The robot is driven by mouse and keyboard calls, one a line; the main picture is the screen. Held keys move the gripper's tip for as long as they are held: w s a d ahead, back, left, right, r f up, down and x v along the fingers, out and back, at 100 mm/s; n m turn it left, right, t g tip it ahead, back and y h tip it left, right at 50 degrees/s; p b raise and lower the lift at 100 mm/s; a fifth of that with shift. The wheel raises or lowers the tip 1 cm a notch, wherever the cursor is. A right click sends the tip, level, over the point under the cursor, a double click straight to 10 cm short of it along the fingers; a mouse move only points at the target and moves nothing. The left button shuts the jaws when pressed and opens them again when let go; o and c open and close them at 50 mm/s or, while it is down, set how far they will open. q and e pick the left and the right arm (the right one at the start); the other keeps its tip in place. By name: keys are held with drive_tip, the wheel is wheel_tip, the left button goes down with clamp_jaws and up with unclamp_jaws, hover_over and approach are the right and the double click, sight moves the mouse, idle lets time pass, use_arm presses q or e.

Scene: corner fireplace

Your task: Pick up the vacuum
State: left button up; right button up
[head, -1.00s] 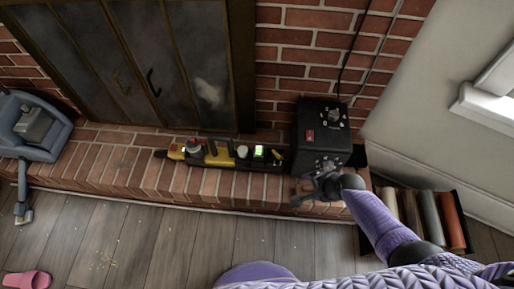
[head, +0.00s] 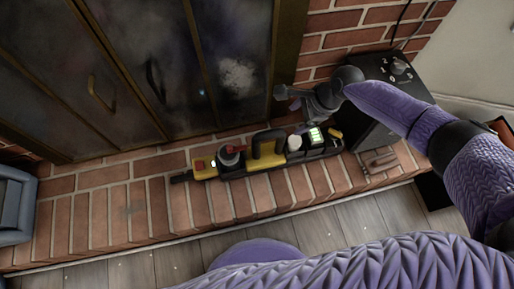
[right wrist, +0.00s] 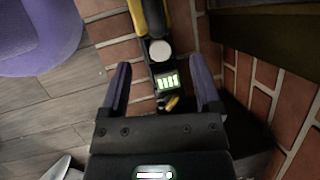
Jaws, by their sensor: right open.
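The vacuum (head: 231,163), a long yellow-and-black handheld tool with a loop handle and a lit green display, lies along the brick hearth. My right gripper (head: 288,98) is open and empty above the vacuum's right part. In the right wrist view, my right gripper's fingers (right wrist: 162,80) point along the vacuum, one on each side of its display end in the picture. Whether they touch it cannot be told. My left gripper is not in view.
A black box with knobs (head: 385,70) stands on the hearth (head: 155,205) at the right, close to the vacuum's end. Dark fireplace doors (head: 120,75) rise behind. A blue-grey object (head: 14,205) stands at the left edge. The wooden floor (head: 370,215) in front is clear.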

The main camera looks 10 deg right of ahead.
sight(282, 133)
use_arm(q)
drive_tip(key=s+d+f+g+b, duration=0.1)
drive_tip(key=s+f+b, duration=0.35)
drive_tip(key=b, duration=0.25)
use_arm(e)
drive_tip(key=x, duration=0.8)
drive_tip(key=shift+s+a+f, duration=0.1)
drive_tip(key=shift+s+f, duration=0.05)
drive_tip(key=shift+s, duration=0.25)
drive_tip(key=shift+w+a+f+b, duration=0.3)
drive_tip(key=shift+a+f+b, duration=0.15)
drive_tip(key=shift+a+f, duration=0.15)
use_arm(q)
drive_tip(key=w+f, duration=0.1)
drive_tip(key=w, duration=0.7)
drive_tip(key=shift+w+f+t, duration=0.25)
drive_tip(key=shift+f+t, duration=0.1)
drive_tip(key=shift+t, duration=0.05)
use_arm(e)
clamp_jaws()
drive_tip(key=shift+r, duration=0.1)
